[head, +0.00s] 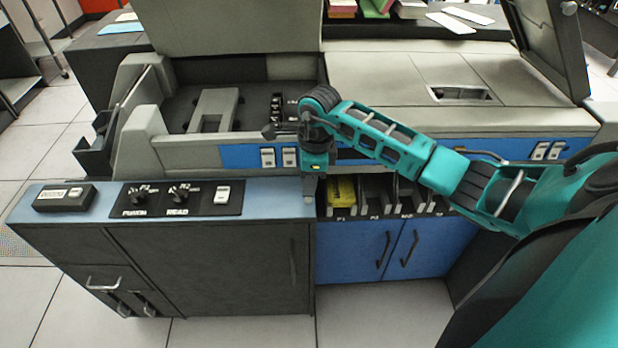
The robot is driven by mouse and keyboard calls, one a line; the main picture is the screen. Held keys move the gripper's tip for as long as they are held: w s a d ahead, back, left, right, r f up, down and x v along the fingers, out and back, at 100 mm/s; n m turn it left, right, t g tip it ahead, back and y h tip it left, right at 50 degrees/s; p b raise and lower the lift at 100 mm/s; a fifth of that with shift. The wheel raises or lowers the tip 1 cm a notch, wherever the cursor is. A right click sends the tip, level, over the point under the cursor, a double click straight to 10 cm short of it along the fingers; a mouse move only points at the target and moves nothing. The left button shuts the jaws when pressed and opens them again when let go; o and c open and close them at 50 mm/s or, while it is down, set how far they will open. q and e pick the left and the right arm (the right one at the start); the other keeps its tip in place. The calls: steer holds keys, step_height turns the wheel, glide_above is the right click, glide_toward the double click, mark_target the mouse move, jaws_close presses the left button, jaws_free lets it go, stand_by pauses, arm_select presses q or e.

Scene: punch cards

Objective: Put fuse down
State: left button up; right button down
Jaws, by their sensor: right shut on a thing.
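My right gripper (309,194) points down at the right edge of the blue-grey counter top (270,196). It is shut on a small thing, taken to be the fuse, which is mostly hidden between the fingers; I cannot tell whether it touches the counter. A yellow block (341,191) sits in the leftmost slot of the slotted panel (385,196), just right of the gripper. The other slots look dark with grey pieces between them. My left gripper is not in view.
Left on the counter are a panel with two knobs and a switch (180,197) and a small dark box (65,197). The grey machine (400,90) rises behind. Blue cabinet doors (400,248) are below the slots. Bare counter lies between the knob panel and my gripper.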

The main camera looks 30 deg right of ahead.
steer(key=c, duration=0.9)
jaws_free()
steer(key=shift+f, duration=0.1)
